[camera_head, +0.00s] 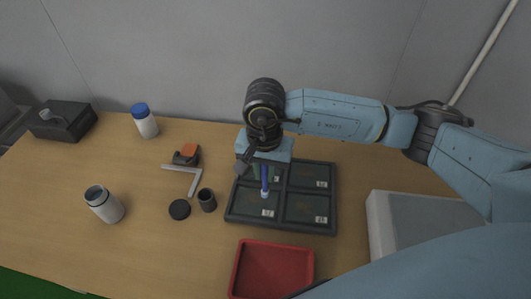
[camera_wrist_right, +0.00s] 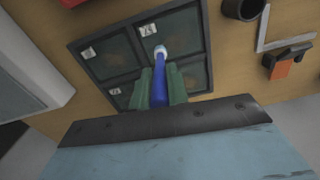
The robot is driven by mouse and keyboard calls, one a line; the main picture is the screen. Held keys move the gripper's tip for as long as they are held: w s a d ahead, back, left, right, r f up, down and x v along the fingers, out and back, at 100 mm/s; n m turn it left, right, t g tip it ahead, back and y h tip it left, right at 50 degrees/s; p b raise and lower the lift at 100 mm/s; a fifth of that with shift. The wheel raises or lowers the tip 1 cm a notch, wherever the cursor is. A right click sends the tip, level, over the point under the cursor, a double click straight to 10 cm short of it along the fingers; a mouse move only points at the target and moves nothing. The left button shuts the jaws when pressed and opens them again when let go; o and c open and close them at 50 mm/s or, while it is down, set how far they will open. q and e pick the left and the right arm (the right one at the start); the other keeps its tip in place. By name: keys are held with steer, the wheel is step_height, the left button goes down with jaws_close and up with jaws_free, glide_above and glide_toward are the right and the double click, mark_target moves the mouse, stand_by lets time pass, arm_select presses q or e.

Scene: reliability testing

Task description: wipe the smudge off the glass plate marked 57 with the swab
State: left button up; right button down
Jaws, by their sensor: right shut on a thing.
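A dark tray (camera_head: 333,200) holds several dark glass plates in its compartments, each with a small white label. The label numbers are too small to read surely, so I cannot tell which plate is 57. My right gripper (camera_head: 262,168) is shut on the blue swab (camera_head: 264,176), which points down with its white tip over the near-left plate (camera_head: 246,203). In the right wrist view the swab (camera_wrist_right: 160,85) stands between the greenish fingers, its tip over the upper-right plate (camera_wrist_right: 185,35). I cannot tell whether the tip touches the glass.
A red bin (camera_head: 272,243) stands in front of the tray, and a pale box (camera_head: 377,224) to the right.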

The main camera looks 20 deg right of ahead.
step_height(320, 180, up, 3)
steer(key=shift+f+p, duration=0.1)
steer(key=shift+p, duration=0.45)
steer(key=shift+r, duration=0.35)
steer(key=shift+r+p, duration=0.55)
steer(key=shift+r, duration=0.35)
arm_select(q)
steer(key=d+r, duration=0.2)
steer(key=shift+w+d+r, duration=0.1)
steer(key=shift+w+r, duration=0.05)
steer(key=shift+r, duration=0.2)
